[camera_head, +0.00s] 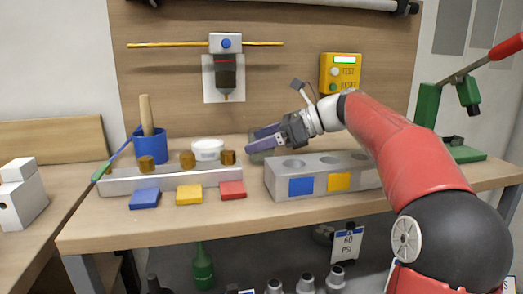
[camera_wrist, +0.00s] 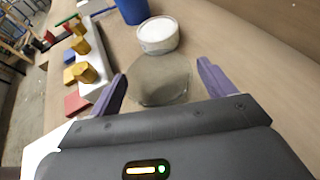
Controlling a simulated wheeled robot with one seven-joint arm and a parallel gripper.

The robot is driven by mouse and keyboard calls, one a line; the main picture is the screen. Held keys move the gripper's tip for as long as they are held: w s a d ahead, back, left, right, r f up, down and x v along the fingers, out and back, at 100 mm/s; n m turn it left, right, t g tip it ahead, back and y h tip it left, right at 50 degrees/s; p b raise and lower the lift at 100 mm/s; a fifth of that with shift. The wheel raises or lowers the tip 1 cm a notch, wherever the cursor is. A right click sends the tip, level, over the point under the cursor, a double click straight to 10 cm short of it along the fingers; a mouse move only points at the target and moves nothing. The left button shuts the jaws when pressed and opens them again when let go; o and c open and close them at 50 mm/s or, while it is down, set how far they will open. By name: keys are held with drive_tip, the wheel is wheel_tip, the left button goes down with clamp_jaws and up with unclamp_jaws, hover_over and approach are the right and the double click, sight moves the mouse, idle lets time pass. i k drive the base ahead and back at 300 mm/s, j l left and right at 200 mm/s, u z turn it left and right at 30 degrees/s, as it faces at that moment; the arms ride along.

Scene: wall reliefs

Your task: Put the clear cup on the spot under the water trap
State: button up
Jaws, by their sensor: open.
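The water trap (camera_head: 226,72) hangs on the wooden back panel, with a dark bowl and a nozzle pointing down. A round, grey, see-through thing (camera_wrist: 160,80), which looks like the clear cup, lies between my gripper's fingers in the wrist view. In the head view it is mostly hidden by my gripper (camera_head: 252,142). My gripper is open in the wrist view (camera_wrist: 162,88), one purple finger on each side, with gaps showing. A white-filled round tub (camera_head: 207,149) stands below the trap, just beyond the cup in the wrist view (camera_wrist: 158,35). I cannot make out a marked spot.
A grey block with round holes (camera_head: 320,173) stands in front of my gripper. A white rail (camera_head: 170,180) with brown knobs and a blue pot (camera_head: 150,147) with a wooden handle are to the left. Blue, yellow and red pads lie in front. A green stand (camera_head: 462,150) is at right.

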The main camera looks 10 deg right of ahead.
sight(228, 139)
drive_tip(key=i+j+u, duration=0.2)
drive_tip(key=j+u, duration=0.3)
drive_tip(key=i+j+u, duration=0.25)
drive_tip(key=u, duration=0.2)
drive_tip(key=i+j, duration=0.05)
drive_tip(key=j, duration=0.05)
